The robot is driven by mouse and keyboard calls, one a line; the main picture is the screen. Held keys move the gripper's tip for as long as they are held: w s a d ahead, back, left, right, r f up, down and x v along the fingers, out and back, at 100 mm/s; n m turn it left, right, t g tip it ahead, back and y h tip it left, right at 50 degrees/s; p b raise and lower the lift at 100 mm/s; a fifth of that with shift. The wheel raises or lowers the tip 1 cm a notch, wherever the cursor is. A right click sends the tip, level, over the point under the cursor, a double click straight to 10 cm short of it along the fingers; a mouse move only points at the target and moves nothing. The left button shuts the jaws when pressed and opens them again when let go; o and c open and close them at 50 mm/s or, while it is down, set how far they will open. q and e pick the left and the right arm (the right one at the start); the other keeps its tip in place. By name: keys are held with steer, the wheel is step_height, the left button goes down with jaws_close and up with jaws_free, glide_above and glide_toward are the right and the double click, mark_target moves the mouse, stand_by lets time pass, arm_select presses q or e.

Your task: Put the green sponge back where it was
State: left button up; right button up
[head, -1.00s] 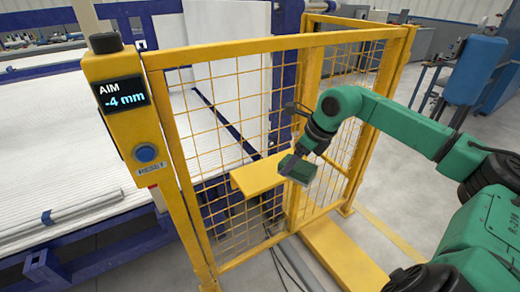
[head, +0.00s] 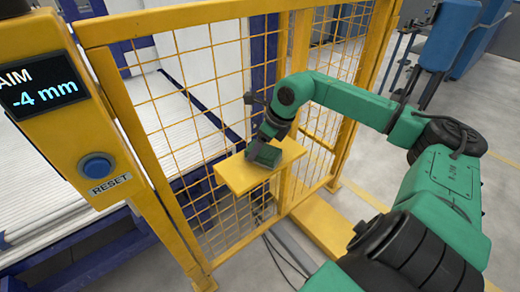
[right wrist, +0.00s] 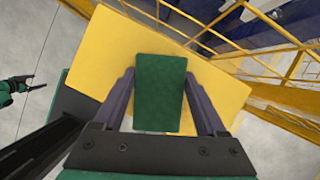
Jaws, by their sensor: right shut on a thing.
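The green sponge (head: 265,154) is a dark green block held by my right gripper (head: 262,147) at the yellow shelf (head: 238,178) on the mesh fence. In the right wrist view the sponge (right wrist: 160,86) sits between the two dark fingers of the right gripper (right wrist: 160,98), with the yellow shelf (right wrist: 112,58) behind it. I cannot tell whether the sponge touches the shelf. What looks like my left gripper (right wrist: 30,84) shows small at the left edge of the right wrist view, with dark fingers; its opening is unclear.
The yellow mesh fence (head: 195,100) stands behind the shelf. A yellow post (head: 85,130) at left carries a display reading "-4 mm" and a blue RESET button (head: 96,166). Cables (head: 285,255) lie on the floor below the shelf.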

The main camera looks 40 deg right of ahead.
mark_target(264, 149)
steer(key=shift+w+d, duration=0.15)
steer(key=shift+w, duration=0.15)
steer(key=o, duration=0.9)
steer(key=shift+o, duration=1.2)
steer(key=shift+s, duration=0.1)
steer(key=shift+r+b, duration=0.1)
steer(key=shift+b, duration=0.35)
steer(key=b+v, duration=0.3)
steer(key=v, duration=0.1)
steer(key=shift+d, duration=0.1)
arm_select(q)
steer(key=f, duration=0.4)
steer(key=shift+w+f+b, duration=0.3)
steer(key=shift+w+b, duration=0.05)
steer(key=shift+b, duration=0.05)
arm_select(e)
steer(key=a+v, duration=0.1)
steer(key=v, duration=0.6)
steer(key=shift+s+d+r, duration=0.25)
steer(key=shift+d+r, duration=0.15)
